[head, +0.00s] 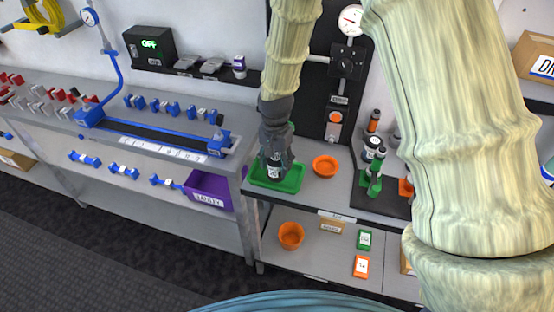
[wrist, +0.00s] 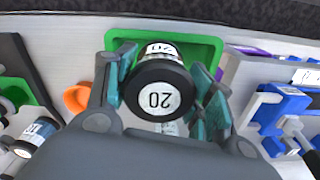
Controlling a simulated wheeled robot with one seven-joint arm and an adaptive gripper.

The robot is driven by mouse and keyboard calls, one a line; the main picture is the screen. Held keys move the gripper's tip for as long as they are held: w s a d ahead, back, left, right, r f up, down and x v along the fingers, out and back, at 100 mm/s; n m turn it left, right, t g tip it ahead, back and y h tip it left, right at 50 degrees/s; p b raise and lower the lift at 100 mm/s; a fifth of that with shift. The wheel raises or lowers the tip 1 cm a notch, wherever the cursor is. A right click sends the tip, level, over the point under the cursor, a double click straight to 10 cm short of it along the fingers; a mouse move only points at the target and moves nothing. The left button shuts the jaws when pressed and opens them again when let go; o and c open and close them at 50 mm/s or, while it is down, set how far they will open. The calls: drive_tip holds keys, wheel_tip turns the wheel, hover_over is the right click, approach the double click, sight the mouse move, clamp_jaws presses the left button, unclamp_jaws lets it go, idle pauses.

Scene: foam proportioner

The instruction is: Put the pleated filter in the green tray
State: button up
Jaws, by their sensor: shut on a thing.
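The pleated filter (wrist: 158,92) is a short cylinder with a black end cap and a white label reading 20. My gripper (wrist: 163,80) is shut on it, with teal finger pads on both sides of the cap. The green tray (wrist: 212,48) lies behind and below the filter in the wrist view. In the head view my gripper (head: 275,157) points down over the green tray (head: 296,182) on the bench, and the filter (head: 275,171) shows partly between the fingers. Whether the filter touches the tray floor, I cannot tell.
An orange bowl (head: 325,166) stands right of the tray. A dark rack with a similar black-capped cylinder (head: 374,147) and green and orange parts stands further right. A purple bin (head: 208,190) is at the left. The lower shelf holds another orange bowl (head: 290,236) and small boxes.

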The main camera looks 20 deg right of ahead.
drive_tip(key=w, duration=0.1)
drive_tip(key=w+d, duration=0.1)
drive_tip(key=shift+w+d+f+p, duration=0.1)
drive_tip(key=shift+w+f+p, duration=0.05)
drive_tip(key=shift+w+p, duration=0.15)
drive_tip(key=shift+f+p, duration=0.9)
drive_tip(key=shift+f, duration=0.85)
drive_tip(key=shift+f, duration=0.1)
drive_tip(key=o, duration=1.1)
drive_tip(key=shift+c, duration=0.2)
drive_tip(key=shift+r+b, duration=2.1)
drive_tip(key=shift+r, duration=4.05)
